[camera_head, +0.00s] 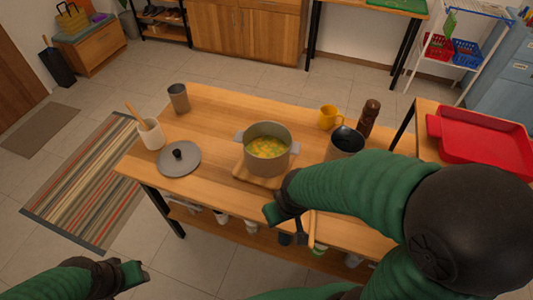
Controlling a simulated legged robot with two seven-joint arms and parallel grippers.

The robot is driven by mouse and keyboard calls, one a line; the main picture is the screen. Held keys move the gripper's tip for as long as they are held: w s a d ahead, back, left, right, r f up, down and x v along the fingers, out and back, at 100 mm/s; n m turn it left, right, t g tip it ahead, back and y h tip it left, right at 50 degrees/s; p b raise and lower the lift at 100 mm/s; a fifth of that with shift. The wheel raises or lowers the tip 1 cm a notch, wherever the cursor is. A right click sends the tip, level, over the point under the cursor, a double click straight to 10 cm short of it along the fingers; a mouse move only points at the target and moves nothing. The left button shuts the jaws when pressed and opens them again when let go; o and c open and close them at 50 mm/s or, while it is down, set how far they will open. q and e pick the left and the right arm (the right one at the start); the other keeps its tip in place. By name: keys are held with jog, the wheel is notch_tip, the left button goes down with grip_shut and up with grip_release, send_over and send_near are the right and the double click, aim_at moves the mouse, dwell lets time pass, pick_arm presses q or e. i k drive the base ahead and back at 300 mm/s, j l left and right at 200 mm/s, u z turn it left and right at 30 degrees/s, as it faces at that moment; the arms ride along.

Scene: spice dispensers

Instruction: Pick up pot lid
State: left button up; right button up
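The pot lid (179,159) is a grey disc with a black knob, lying flat on the wooden table's left part. The grey pot (267,157) stands uncovered on a wooden board, with yellow-green food inside. My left gripper (138,275) is at the lower left, off the table and well in front of the lid, touching nothing visible; its finger gap cannot be made out. My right gripper (287,224) is at the table's front edge, right of the lid and in front of the pot. Its fingertips look apart, with nothing seen held.
A white utensil crock (151,135) stands just left of the lid, a grey cup (178,98) behind it. The table (224,109) is clear between cup and pot.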

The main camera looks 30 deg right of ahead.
aim_at(178, 158)
jog(key=i+z, duration=0.1)
jog(key=z, duration=0.8)
jog(key=i+j+z, duration=0.15)
jog(key=j+z, duration=0.55)
jog(key=j, duration=0.15)
jog(key=j+z, duration=0.3)
jog(key=j, duration=0.15)
jog(key=i+j, duration=0.1)
jog(key=j, duration=0.65)
jog(key=z, duration=0.05)
